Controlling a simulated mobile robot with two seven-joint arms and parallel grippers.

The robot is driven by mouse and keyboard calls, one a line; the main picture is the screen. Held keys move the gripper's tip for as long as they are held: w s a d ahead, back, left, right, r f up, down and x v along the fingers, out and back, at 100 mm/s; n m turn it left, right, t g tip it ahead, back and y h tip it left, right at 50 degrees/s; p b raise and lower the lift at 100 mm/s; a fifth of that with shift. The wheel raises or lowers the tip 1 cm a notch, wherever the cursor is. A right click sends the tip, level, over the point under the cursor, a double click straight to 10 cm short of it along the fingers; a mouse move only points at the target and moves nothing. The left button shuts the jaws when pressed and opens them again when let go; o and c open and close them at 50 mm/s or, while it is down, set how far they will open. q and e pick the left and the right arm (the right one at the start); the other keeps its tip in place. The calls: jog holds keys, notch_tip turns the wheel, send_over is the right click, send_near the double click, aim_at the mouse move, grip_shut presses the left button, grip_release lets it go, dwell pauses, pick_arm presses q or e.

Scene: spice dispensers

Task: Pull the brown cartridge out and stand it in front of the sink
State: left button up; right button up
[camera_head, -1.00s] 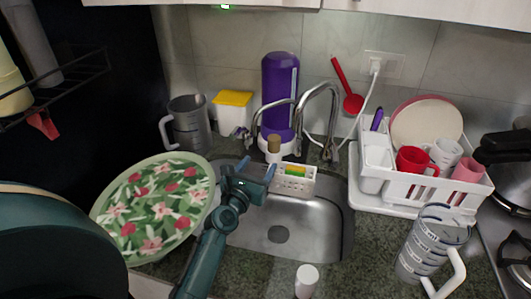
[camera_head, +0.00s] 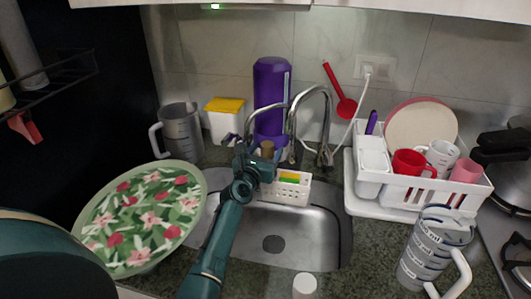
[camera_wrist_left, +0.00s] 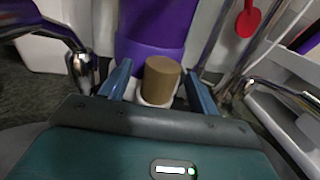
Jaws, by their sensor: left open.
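The brown cartridge (camera_head: 267,147) is a short brown cylinder standing upright in a white holder at the foot of the purple dispenser (camera_head: 271,90), behind the sink (camera_head: 290,222). In the left wrist view the brown cartridge (camera_wrist_left: 161,78) shows between the two blue fingers of my left gripper (camera_wrist_left: 159,88). The fingers are apart, with a gap visible on each side of it. In the head view my left gripper (camera_head: 259,156) reaches over the sink to the cartridge and partly hides it. My right gripper is not in view.
A faucet (camera_head: 323,120) rises close to the right of the dispenser. A white sponge caddy (camera_head: 288,193) sits at the sink's back edge. A floral plate (camera_head: 140,215) lies left. A white-topped item (camera_head: 305,287) stands before the sink. A dish rack (camera_head: 428,198) and jug (camera_head: 432,255) are right.

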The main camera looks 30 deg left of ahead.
pick_arm(q)
jog(key=c, duration=1)
jog(key=o, duration=0.3)
jog(key=shift+c, duration=1.6)
jog(key=shift+r, duration=0.2)
jog(key=shift+r+p, duration=0.35)
jog(key=shift+p, duration=0.2)
jog(key=shift+r+p, duration=0.7)
jog(key=shift+r, duration=0.05)
jog(key=shift+r+p, duration=0.8)
jog(key=shift+r, duration=0.3)
